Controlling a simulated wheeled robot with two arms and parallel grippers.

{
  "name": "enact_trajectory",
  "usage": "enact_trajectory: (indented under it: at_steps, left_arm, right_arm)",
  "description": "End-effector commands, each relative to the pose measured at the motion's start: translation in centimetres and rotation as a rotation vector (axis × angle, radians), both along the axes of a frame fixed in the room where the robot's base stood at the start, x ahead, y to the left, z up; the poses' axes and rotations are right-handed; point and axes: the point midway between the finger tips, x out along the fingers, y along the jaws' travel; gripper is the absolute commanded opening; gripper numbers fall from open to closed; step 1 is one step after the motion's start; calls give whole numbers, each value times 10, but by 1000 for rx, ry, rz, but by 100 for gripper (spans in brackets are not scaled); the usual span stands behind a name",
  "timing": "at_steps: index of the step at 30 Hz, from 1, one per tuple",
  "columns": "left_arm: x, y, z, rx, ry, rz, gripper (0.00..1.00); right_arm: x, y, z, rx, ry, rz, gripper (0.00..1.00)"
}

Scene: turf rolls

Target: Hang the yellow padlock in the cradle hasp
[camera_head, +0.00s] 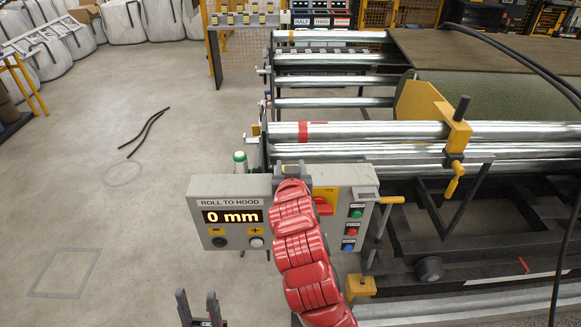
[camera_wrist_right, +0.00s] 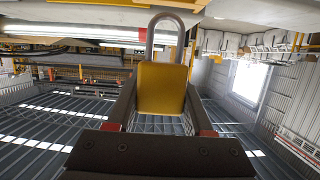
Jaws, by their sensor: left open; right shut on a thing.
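My right gripper (camera_head: 292,172), at the end of the red arm, is in front of the grey control box in the head view. In the right wrist view it is shut on the yellow padlock (camera_wrist_right: 162,88), with a finger at each side of the body. The padlock's grey shackle (camera_wrist_right: 165,32) points up in that view and reaches a pale surface at the top. In the head view the padlock is hidden behind my gripper and arm. I cannot make out the cradle hasp for certain. My left gripper (camera_head: 200,308) is open and empty at the bottom edge.
The control box (camera_head: 232,187) reads 0 mm and has a yellow plate with a red handle (camera_head: 323,206) beside my right arm. Metal rollers (camera_head: 370,131) and a dark frame fill the right. Several small padlocks hang on a rack (camera_head: 245,19) behind. The left floor is mostly clear.

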Motion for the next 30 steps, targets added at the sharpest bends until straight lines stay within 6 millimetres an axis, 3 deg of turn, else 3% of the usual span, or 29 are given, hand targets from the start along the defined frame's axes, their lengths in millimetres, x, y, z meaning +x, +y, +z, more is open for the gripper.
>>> enact_trajectory:
  at_steps: [30]
  left_arm:
    - [0, 0, -11, 0, 0, 0, 50]
  right_arm:
    - [0, 0, -4, 0, 0, 0, 0]
